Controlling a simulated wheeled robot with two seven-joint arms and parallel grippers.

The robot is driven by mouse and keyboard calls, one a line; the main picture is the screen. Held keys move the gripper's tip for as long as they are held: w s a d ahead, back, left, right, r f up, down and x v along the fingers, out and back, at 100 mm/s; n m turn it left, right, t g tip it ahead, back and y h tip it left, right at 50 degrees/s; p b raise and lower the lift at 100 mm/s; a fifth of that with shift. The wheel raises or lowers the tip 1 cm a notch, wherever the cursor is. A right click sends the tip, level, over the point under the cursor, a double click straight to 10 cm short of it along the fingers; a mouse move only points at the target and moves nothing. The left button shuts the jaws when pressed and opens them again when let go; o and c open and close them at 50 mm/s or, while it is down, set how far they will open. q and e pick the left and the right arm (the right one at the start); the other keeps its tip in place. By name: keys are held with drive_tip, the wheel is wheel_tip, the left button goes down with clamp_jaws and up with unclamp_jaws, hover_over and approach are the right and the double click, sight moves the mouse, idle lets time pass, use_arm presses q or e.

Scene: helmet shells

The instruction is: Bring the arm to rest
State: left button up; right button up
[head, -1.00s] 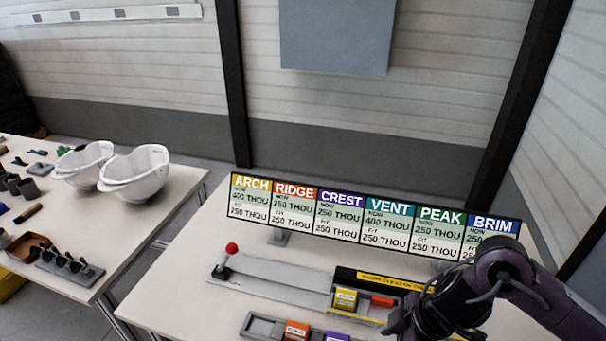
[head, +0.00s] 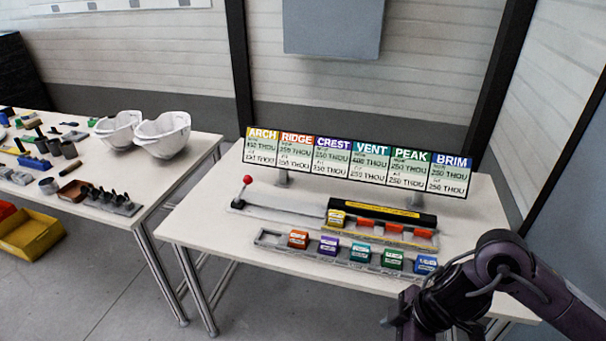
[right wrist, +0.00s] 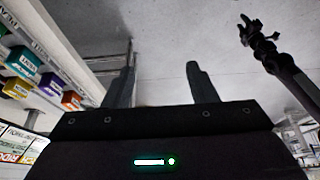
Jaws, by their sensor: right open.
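My right arm (head: 505,270) is at the lower right of the head view, in front of the table's right end; its gripper's fingertips cannot be made out there. In the right wrist view my right gripper (right wrist: 160,80) is open, its two fingers apart with only grey floor between them. Nothing is held. A dark arm, apparently my left one, crosses the right of the wrist view, its small end (right wrist: 255,32) over the floor; its jaw state is unclear. No left arm shows in the head view.
The near table (head: 200,225) bears a rail of coloured blocks (head: 345,253), a black-backed fixture (head: 380,213), a red-knobbed lever (head: 246,181) and a sign board (head: 355,160). The left table holds white helmet shells (head: 163,135) and tools. A yellow bin (head: 32,233) is on the floor.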

drive_tip(key=w+a+f+m+t+y, duration=0.3)
drive_tip(key=w+f+m+y, duration=0.15)
drive_tip(key=w+f, duration=0.7)
drive_tip(key=s+d+f+m+t+h, duration=0.1)
drive_tip(key=s+d+f+m+h, duration=0.15)
drive_tip(key=f, duration=0.65)
drive_tip(key=s+d+f+m+h, duration=0.1)
drive_tip(key=s+d+f+m, duration=0.15)
drive_tip(key=f, duration=0.75)
drive_tip(key=s+d+f+m+g+h, duration=0.1)
drive_tip(key=s+d+f+m+h, duration=0.15)
drive_tip(key=s+f, duration=1.1)
use_arm(q)
drive_tip(key=shift+s+f+b, duration=0.35)
drive_tip(key=shift+f+b, duration=0.05)
drive_tip(key=shift+f, duration=0.05)
use_arm(e)
drive_tip(key=s+d+f+g+h, duration=0.1)
drive_tip(key=s+f, duration=0.2)
drive_tip(key=s, duration=0.8)
drive_tip(key=s+d+f+g+h, duration=0.1)
drive_tip(key=s+f, duration=0.3)
drive_tip(key=s, duration=0.7)
drive_tip(key=shift+d+f+g+h, duration=0.2)
drive_tip(key=shift+g+h, duration=0.15)
drive_tip(key=shift+g, duration=0.25)
